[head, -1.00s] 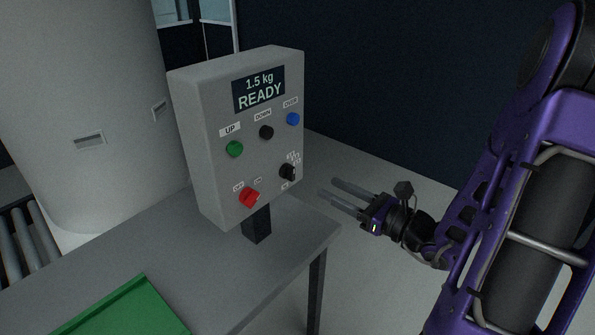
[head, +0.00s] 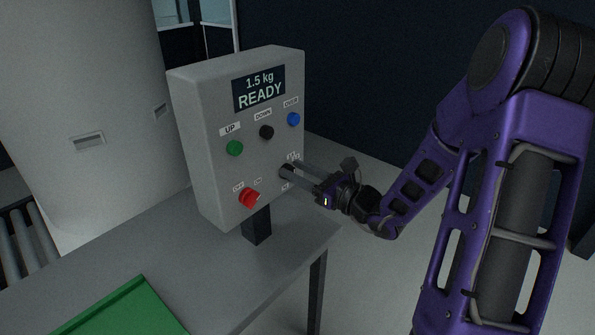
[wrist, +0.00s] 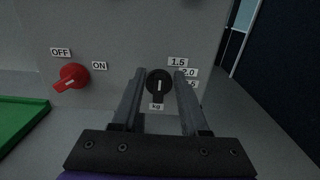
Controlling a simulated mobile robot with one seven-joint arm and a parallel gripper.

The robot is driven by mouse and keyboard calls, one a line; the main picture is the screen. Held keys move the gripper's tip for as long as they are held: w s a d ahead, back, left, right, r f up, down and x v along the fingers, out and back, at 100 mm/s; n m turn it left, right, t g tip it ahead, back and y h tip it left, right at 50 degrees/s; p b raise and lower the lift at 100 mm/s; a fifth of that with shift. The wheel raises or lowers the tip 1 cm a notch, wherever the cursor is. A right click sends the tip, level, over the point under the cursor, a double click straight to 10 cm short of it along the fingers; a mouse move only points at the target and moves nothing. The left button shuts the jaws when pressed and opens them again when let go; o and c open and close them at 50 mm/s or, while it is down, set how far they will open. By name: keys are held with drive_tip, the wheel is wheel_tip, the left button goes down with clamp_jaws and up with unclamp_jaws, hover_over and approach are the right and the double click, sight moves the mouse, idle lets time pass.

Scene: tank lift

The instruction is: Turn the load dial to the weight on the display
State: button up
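The grey control box's display (head: 259,89) reads "1.5 kg READY". The load dial (wrist: 159,84) is a black round knob with a white mark that stands about upright in the wrist view. A "kg" label is below it; labels "1.5" (wrist: 178,62), "2.0" and a partly hidden third are at its right. My gripper (wrist: 160,73) is open, with one finger on each side of the dial and a small gap showing; contact cannot be told. In the head view my gripper (head: 291,168) reaches the dial from the right and partly covers it.
A red OFF/ON switch (head: 249,198) is left of the dial. Green UP (head: 234,148), black DOWN (head: 266,132) and blue OVER (head: 293,119) buttons are above. The box stands on a grey table (head: 200,260) with a green tray (head: 120,300).

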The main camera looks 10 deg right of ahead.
clamp_jaws()
drive_tip(key=shift+p, duration=0.4)
drive_tip(key=m+p, duration=0.2)
drive_tip(key=p, duration=0.1)
drive_tip(key=shift+d+r+m, duration=0.15)
drive_tip(key=shift+m, duration=0.15)
drive_tip(key=shift+w+d+f+m+p, duration=0.1)
drive_tip(key=shift+f+m+p, duration=0.05)
drive_tip(key=shift+m+p, duration=0.75)
drive_tip(key=shift+w+d+f+m+p, duration=0.1)
drive_tip(key=shift+f+m+p, duration=0.05)
drive_tip(key=shift+m+p, duration=0.7)
drive_tip(key=shift+o, duration=0.7)
unclamp_jaws()
